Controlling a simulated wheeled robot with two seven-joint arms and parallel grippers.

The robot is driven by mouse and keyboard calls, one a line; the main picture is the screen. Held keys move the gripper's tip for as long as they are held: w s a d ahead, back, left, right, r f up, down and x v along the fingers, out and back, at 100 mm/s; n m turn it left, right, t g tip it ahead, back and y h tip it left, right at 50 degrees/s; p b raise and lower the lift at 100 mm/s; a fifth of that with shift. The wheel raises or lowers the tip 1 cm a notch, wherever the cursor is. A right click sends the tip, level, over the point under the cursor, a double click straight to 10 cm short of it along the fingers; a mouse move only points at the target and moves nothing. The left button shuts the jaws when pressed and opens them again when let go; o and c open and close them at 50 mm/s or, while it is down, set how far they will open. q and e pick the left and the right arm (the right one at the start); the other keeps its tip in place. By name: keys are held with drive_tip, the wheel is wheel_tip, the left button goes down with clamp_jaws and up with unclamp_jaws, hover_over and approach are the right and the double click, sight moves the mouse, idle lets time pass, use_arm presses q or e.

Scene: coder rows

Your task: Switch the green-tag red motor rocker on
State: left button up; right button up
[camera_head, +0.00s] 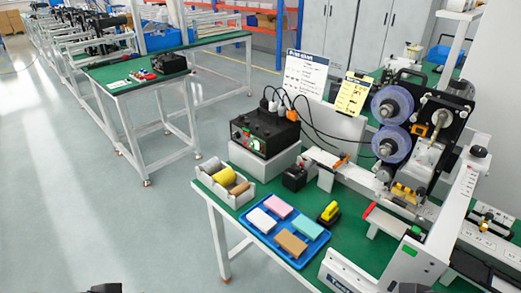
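A black control box (264,131) stands on a pale grey block on the near green-topped table. Its front panel carries small red, white and green parts, with a green spot (256,144) near the right of the panel. The rocker and its on or off position are too small to make out. Dark tips of what look like my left gripper (105,288) and my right gripper (415,288) show at the bottom edge, far from the box. Most of both is cut off, so their opening is hidden.
A blue tray (264,238) with several coloured blocks lies in front of the box. A grey bin (205,180) with yellow and brown rolls is at its left. A small black box (295,177) and a coding machine (425,130) with purple reels stand to the right. Cables rise behind.

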clamp_jaws()
idle(1.4)
